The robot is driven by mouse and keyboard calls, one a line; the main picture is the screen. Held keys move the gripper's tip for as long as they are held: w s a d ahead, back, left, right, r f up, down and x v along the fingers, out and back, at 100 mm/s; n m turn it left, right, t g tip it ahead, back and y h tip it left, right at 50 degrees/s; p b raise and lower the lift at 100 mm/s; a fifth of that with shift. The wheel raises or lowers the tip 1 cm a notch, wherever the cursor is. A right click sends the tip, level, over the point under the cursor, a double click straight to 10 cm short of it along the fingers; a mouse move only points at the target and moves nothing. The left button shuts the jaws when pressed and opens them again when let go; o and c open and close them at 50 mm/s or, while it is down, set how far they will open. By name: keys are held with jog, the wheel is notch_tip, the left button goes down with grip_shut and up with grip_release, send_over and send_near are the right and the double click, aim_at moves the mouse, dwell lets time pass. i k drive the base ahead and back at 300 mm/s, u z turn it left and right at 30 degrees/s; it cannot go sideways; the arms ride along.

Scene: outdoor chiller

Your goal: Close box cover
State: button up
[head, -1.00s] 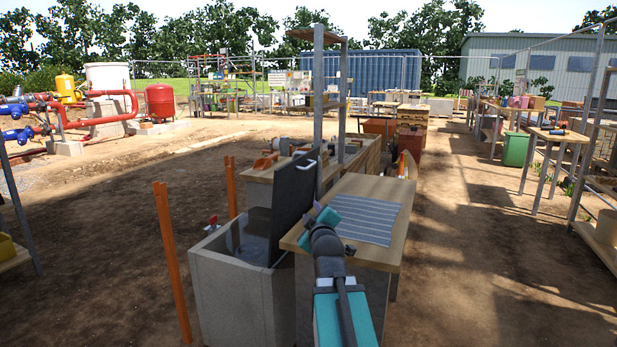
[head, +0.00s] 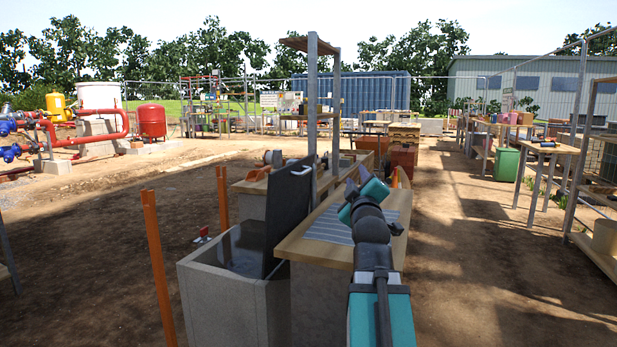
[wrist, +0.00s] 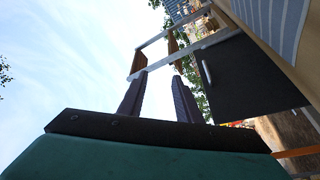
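The grey box (head: 225,292) stands on the ground left of the wooden table. Its black cover (head: 289,218) stands open, nearly upright, at the box's right side, with a pale handle (head: 301,171) near its top edge. The cover (wrist: 245,78) and handle (wrist: 206,71) also show in the wrist view, right of the fingers. My gripper (head: 355,184) is above the table, right of the cover and apart from it. In the wrist view my gripper (wrist: 158,92) has its two dark fingers spread, with nothing between them.
The wooden table (head: 310,249) with a striped mat (head: 331,230) sits close against the box's right side. A metal post frame (head: 312,110) rises behind the cover. Orange posts (head: 157,262) stand left of the box. Open dirt lies left and right.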

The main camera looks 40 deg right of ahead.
aim_at(288, 192)
jog(key=i, duration=0.9)
